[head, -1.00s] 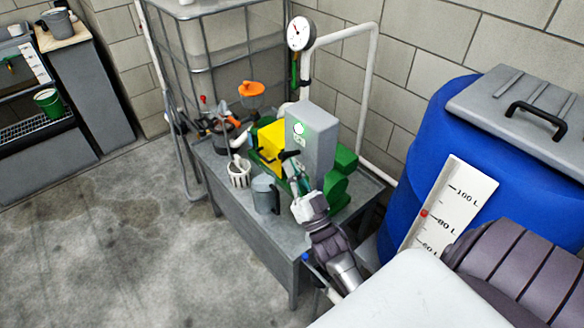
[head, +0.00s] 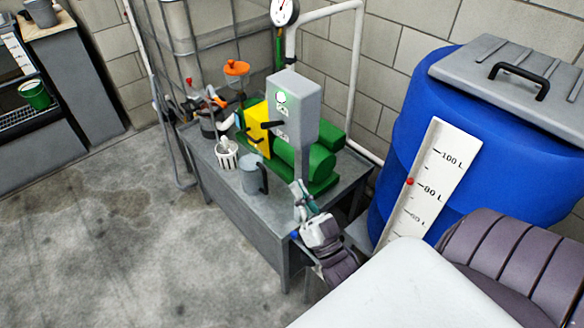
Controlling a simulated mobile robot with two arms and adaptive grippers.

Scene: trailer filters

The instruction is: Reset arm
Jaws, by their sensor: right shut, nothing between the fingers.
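My right gripper (head: 304,197) is in the head view, shut and empty. It is at the front right end of the grey metal table (head: 240,215), to the right of the grey jug (head: 252,176). It appears apart from the green pump motor (head: 308,160) behind it. My right arm reaches in from the lower right. My left gripper is not in view.
A blue barrel (head: 415,140) with a level scale (head: 428,190) stands at right. The floor (head: 110,230) at left is clear.

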